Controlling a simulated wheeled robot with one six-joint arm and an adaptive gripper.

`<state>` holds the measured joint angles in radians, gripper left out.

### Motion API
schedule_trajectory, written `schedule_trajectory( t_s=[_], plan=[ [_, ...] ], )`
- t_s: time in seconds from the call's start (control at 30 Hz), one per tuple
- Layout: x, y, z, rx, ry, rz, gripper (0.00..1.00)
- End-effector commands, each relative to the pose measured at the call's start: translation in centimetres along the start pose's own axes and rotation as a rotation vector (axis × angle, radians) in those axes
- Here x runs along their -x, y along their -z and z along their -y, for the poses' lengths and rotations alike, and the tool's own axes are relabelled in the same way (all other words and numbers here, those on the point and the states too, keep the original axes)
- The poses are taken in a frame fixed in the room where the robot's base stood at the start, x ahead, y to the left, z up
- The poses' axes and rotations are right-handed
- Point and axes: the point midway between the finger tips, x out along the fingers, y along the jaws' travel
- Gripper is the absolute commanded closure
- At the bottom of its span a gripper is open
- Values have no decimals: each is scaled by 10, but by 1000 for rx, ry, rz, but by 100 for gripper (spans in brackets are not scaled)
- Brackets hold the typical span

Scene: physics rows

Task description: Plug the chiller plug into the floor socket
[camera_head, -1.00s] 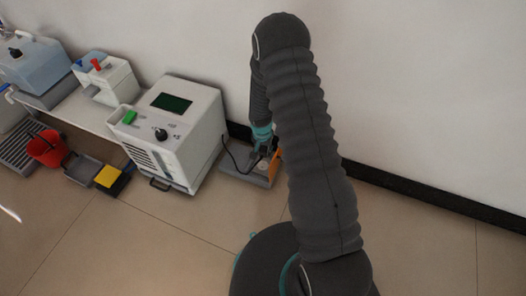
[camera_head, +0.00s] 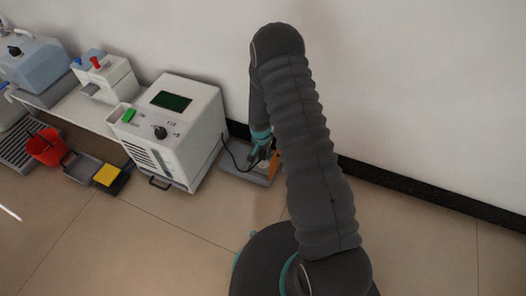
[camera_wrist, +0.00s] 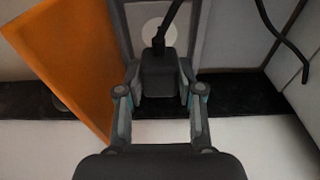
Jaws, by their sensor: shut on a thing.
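The chiller plug (camera_wrist: 158,75) is a dark block with a black cord (camera_wrist: 168,22) leaving its far end. In the wrist view my gripper (camera_wrist: 160,92) is shut on the plug, with one finger on each side. A round pale socket face (camera_wrist: 158,36) shows just beyond the plug in the wrist view, on a grey panel; I cannot tell whether the plug touches it. In the head view my gripper (camera_head: 262,150) is low by the wall, over a grey tray-like base (camera_head: 240,172). My arm hides part of that spot.
The white chiller (camera_head: 182,128) stands left of the gripper. An orange panel (camera_wrist: 66,55) is close beside it and also shows in the head view (camera_head: 274,164). A red bucket (camera_head: 47,148) and a yellow block (camera_head: 107,175) are farther left. The floor in front is clear.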

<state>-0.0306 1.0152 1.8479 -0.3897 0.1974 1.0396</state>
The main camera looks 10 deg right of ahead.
Motion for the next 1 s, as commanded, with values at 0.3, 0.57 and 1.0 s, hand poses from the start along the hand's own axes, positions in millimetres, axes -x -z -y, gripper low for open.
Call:
schedule_trajectory(
  t_s=[0.3,0.57,1.0],
  plan=[
    [-30,-4,0,1,0,0,94],
    [-43,-5,0,2,0,0,94],
    [-44,-5,0,2,0,0,94]
  ],
)
